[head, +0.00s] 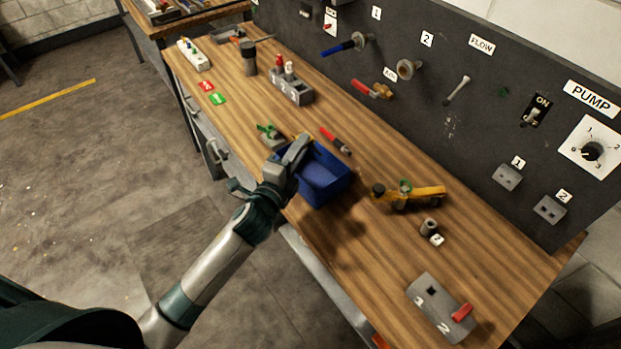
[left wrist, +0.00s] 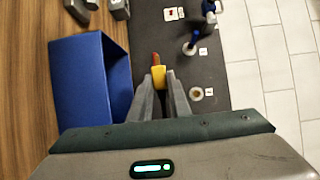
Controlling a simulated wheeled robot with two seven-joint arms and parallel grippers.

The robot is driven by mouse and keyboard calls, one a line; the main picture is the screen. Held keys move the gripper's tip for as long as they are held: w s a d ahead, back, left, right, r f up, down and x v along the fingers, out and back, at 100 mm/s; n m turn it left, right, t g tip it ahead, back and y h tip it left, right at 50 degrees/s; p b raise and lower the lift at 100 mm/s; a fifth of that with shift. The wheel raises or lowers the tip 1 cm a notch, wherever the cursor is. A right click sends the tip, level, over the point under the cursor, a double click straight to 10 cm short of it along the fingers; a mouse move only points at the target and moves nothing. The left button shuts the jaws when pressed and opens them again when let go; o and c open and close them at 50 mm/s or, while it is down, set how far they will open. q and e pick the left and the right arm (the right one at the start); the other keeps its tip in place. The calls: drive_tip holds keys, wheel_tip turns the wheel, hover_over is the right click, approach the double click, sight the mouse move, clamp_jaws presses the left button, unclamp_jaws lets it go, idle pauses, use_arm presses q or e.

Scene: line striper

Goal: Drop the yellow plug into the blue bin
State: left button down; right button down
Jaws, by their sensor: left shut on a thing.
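The blue bin (head: 326,188) stands on the wooden bench in front of the panel; its open inside shows. In the head view my left gripper (head: 299,150) is at the bin's upper left side, overlapping its rim in the picture. In the left wrist view the gripper (left wrist: 168,98) is shut on the yellow plug (left wrist: 159,76), which shows between the fingertips. The blue bin (left wrist: 85,90) lies left of the fingers there. My right gripper is not in view.
A green-topped grey piece (head: 270,137) is left of my gripper. A yellow tool (head: 410,196) lies right of the bin, and a grey block with a red switch (head: 440,307) is nearer. The dark panel (head: 450,100) rises behind.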

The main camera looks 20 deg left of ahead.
use_arm(q)
drive_tip(key=shift+f, duration=0.25)
drive_tip(key=c, duration=1.6)
unclamp_jaws()
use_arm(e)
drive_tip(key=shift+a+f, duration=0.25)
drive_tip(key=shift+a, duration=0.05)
use_arm(q)
drive_tip(key=shift+s, duration=0.1)
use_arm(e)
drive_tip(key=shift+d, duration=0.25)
